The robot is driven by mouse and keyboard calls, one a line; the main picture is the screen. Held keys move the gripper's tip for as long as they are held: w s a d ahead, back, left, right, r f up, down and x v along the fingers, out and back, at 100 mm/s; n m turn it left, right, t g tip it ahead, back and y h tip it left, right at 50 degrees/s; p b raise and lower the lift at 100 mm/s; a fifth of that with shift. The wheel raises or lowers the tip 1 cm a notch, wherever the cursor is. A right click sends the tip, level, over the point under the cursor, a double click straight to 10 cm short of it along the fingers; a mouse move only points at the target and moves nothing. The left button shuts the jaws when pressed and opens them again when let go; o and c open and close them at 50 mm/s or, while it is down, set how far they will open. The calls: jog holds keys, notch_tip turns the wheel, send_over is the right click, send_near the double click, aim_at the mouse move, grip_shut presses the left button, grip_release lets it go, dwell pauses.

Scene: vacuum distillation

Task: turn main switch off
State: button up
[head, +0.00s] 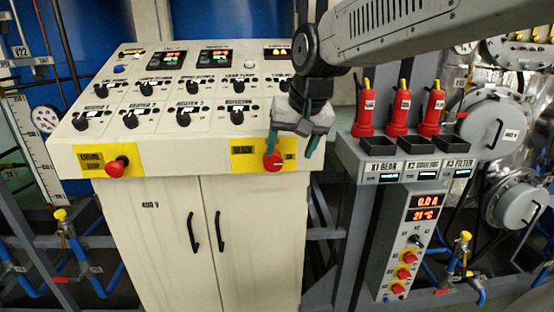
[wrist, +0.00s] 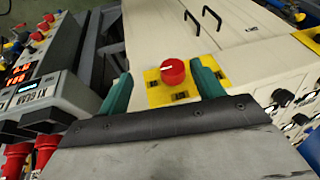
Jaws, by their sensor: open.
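A red knob (head: 273,161) sits on a yellow plate at the right of the cream control panel's front face; the plate's lettering is too small to read surely. In the wrist view the knob (wrist: 173,71) shows a small white mark on its face. My gripper (head: 293,148) is open in front of this plate. In the wrist view its two green fingers (wrist: 163,76) stand apart, one on either side of the knob. I cannot tell whether they touch it. A second red knob (head: 116,167) on a yellow plate is at the panel's left and is clear of my gripper.
The panel top (head: 215,75) carries several black rotary switches and lit displays. Below are cabinet doors with two black handles (head: 220,232). To the right stands a grey unit (head: 421,207) with red plugs (head: 402,108) in holders on top. Blue pipes with yellow-capped valves are low at both sides.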

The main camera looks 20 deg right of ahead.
send_over(275, 157)
jog(key=s, duration=0.3)
jog(key=shift+m+t, duration=0.3)
jog(key=x, duration=0.7)
jog(key=shift+w+d+f, duration=0.15)
jog(key=shift+w+d, duration=0.05)
jog(key=c, duration=1)
